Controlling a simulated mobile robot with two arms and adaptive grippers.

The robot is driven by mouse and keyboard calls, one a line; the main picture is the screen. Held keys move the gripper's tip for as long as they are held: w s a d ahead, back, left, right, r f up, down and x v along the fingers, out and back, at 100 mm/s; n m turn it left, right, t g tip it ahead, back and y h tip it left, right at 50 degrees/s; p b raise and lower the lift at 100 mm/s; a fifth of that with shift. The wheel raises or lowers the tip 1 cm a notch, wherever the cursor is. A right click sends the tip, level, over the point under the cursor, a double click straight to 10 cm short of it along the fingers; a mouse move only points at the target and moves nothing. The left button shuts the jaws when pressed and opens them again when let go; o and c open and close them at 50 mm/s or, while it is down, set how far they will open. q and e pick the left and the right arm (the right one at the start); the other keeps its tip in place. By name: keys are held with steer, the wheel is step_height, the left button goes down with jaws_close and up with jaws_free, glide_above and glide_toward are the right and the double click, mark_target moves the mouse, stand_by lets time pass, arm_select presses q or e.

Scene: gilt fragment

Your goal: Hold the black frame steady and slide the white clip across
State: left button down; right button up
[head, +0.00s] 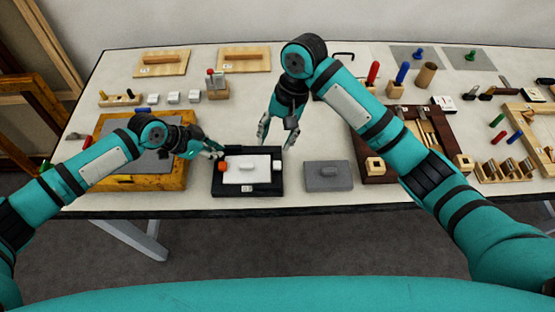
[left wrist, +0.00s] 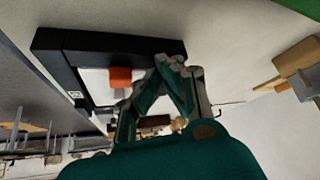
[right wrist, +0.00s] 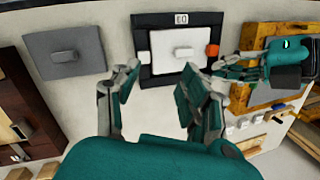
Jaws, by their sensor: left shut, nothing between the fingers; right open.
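The black frame (head: 265,190) lies flat on the table; it also shows in the left wrist view (left wrist: 75,47) and right wrist view (right wrist: 195,19). Inside it is a white panel (head: 233,177) with a raised grip. A small white piece (head: 277,166), seemingly the clip, sits at the panel's right in the head view. An orange block (head: 221,167) is at the left side. My left gripper (head: 219,153) is shut and empty by the frame's back left corner; contact is unclear. My right gripper (head: 276,145) is open and empty, above and behind the frame's right half.
A grey plate with a grip (head: 328,177) lies just right of the frame. A yellow wooden tray (head: 170,184) is close on the left. A dark wooden tray (head: 364,126) stands further right. The table's front edge (head: 290,212) is close; table behind the frame is fairly clear.

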mark_target(276, 164)
step_height(276, 164, down, 12)
steer(key=n+h, duration=0.1)
steer(key=n, duration=0.1)
steer(key=n+t+h, duration=0.1)
steer(key=shift+w+r+n+h, duration=0.1)
steer(key=shift+r+n+h, duration=0.2)
steer(key=shift+n, duration=0.1)
jaws_close()
stand_by(0.5)
